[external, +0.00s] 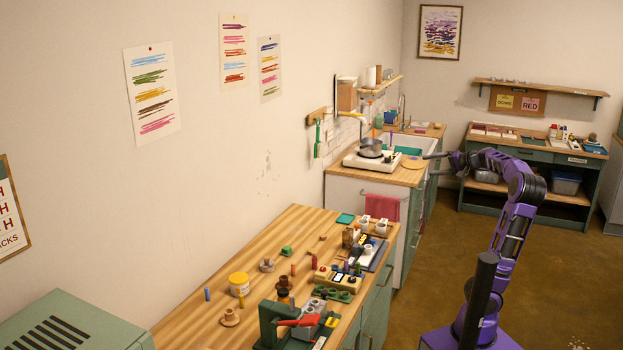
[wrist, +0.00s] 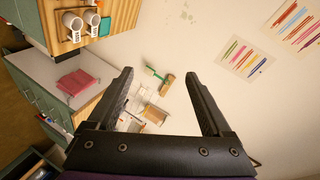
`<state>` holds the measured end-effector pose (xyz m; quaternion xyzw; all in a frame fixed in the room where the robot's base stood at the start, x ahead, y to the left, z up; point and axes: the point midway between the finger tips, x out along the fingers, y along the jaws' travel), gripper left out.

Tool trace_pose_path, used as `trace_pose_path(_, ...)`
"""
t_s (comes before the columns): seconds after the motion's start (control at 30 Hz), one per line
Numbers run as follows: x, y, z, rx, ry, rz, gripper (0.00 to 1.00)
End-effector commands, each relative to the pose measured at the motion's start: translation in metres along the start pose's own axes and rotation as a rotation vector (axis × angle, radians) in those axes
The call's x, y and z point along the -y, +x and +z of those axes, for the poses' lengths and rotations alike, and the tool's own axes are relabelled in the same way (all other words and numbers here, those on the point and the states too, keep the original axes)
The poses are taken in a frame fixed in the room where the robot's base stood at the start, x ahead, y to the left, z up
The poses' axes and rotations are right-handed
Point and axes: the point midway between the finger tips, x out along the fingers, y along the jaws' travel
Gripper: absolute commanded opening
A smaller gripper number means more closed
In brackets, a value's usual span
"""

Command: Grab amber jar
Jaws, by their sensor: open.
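A small dark brown jar or bottle (external: 347,238) stands near the back right of the wooden table, and a reddish-brown turned piece (external: 283,282) stands nearer the front. I cannot tell for sure which one is the amber jar. My gripper (external: 432,163) is well away from both, raised near the sink counter beyond the table. In the wrist view my gripper (wrist: 159,73) has its two fingers spread, with nothing between them. That view looks toward the wall and shows no amber jar that I can make out.
The wooden table (external: 225,255) carries a yellow-lidded tub (external: 239,284), a red-handled green tool (external: 275,322), racks and small pegs. White cups (external: 382,227) stand at its back right. A hot plate with a pan (external: 370,149) is on the counter beyond. The floor (external: 425,260) beside the table is clear.

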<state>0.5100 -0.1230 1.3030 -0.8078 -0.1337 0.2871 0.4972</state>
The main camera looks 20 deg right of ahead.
Motion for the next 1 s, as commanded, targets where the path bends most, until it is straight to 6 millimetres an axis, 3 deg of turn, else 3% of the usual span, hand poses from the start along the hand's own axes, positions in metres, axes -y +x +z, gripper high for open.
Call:
trace_pose_path(0.27, 0.034, 0.049, 0.051, 0.162, 0.072, 0.061, 0.84)
trace_pose_path(0.43, 0.053, 0.086, 0.101, 0.265, 0.154, 0.084, 0.84)
trace_pose_path(0.77, 0.058, 0.139, 0.163, 0.344, 0.323, 0.070, 0.84)
trace_pose_path(0.87, 0.057, 0.160, 0.192, 0.379, 0.402, 0.073, 0.84)
trace_pose_path(1.0, 0.048, 0.196, 0.245, 0.440, 0.561, 0.093, 0.84)
